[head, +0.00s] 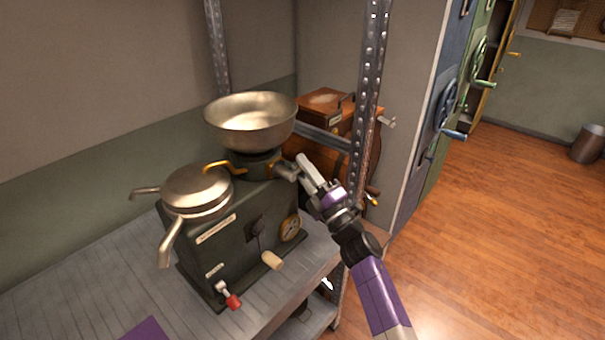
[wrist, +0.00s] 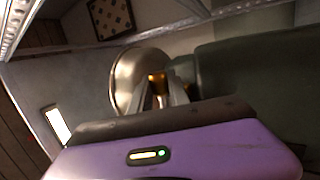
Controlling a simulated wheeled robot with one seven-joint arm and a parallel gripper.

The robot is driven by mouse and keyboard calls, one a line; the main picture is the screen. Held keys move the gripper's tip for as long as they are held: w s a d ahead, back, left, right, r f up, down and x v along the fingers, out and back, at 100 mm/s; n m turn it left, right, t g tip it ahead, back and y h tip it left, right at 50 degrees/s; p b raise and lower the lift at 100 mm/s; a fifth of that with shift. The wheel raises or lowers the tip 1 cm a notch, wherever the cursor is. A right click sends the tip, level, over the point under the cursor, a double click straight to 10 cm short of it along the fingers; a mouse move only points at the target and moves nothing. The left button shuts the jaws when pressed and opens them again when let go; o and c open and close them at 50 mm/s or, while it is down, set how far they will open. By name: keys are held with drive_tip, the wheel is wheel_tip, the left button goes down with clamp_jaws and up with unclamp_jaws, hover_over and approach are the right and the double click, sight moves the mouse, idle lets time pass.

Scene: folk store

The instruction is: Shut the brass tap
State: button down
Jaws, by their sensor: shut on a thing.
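The brass tap (head: 271,166) is on the dark collar under the metal bowl (head: 250,122), on top of a dark green machine (head: 235,245). Only a small brass part of it shows beside my fingertips. My gripper (head: 288,171) reaches in from the right and is shut on the tap. In the wrist view, the brass piece (wrist: 158,84) sits between the two fingers, with the bowl (wrist: 128,78) behind and to the left. The fingers hide much of the tap, so I cannot tell whether it is open or shut.
A round metal lid with spouts (head: 196,190) stands left of the bowl. A crank with a wooden knob (head: 271,260) and a red-tipped lever (head: 232,300) stick out in front. A perforated shelf post (head: 367,100) rises behind my gripper. A wooden box machine (head: 325,105) stands beyond.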

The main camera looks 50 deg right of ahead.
drive_tip(key=shift+n, duration=0.3)
drive_tip(key=c, duration=1.3)
unclamp_jaws()
drive_tip(key=shift+o, duration=0.2)
drive_tip(key=b+v, duration=0.1)
drive_tip(key=v, duration=0.6)
drive_tip(key=shift+s+b, duration=0.35)
drive_tip(key=shift+s, duration=0.05)
drive_tip(key=shift+f, duration=0.2)
drive_tip(key=s+a+f+m+g, duration=0.2)
drive_tip(key=s+a+m+g, duration=0.1)
drive_tip(key=s+a+m, duration=0.5)
drive_tip(key=s+a+f+m+g+y, duration=0.1)
drive_tip(key=s+a+f+m+g, duration=0.1)
drive_tip(key=s+a+m, duration=0.6)
drive_tip(key=s+a+g, duration=0.1)
drive_tip(key=s+a, duration=0.5)
drive_tip(key=s, duration=0.4)
drive_tip(key=shift+a+m, duration=0.3)
drive_tip(key=shift+m, duration=0.1)
drive_tip(key=s+a+y, duration=0.1)
drive_tip(key=s, duration=0.1)
drive_tip(key=s+a+f+g, duration=0.1)
drive_tip(key=s, duration=0.2)
drive_tip(key=s+a+g+y, duration=0.1)
drive_tip(key=s+a, duration=0.1)
drive_tip(key=shift+s+f+n+y, duration=0.25)
drive_tip(key=shift+n+y, duration=0.05)
drive_tip(key=shift+n, duration=0.1)
drive_tip(key=shift+c, duration=0.2)
